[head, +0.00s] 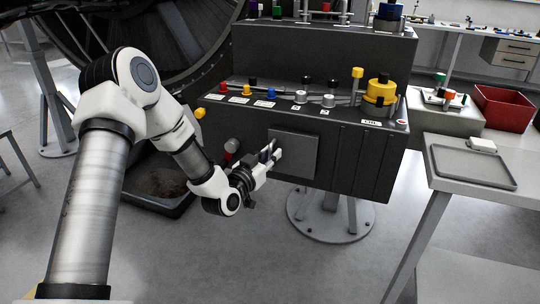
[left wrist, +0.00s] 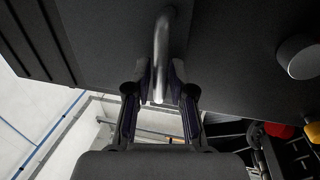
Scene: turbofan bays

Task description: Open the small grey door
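The small grey door (head: 297,152) is a square panel on the front of the dark console, and it looks shut. My left gripper (head: 274,153) is at the door's left edge, partly covering it. In the left wrist view, a curved metal bar handle (left wrist: 161,45) stands out from a dark surface. The left gripper's fingers (left wrist: 161,82) are on both sides of this bar, with a small gap visible on each side. The gripper looks open around the bar, not closed on it. My right gripper is not in view.
The dark console (head: 370,160) carries several coloured knobs and a yellow stacked part (head: 380,92) on top. A round grey knob (head: 232,145) is left of the door. A grey side table (head: 470,165) with a tray stands at right. A dark bin (head: 160,185) sits below left.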

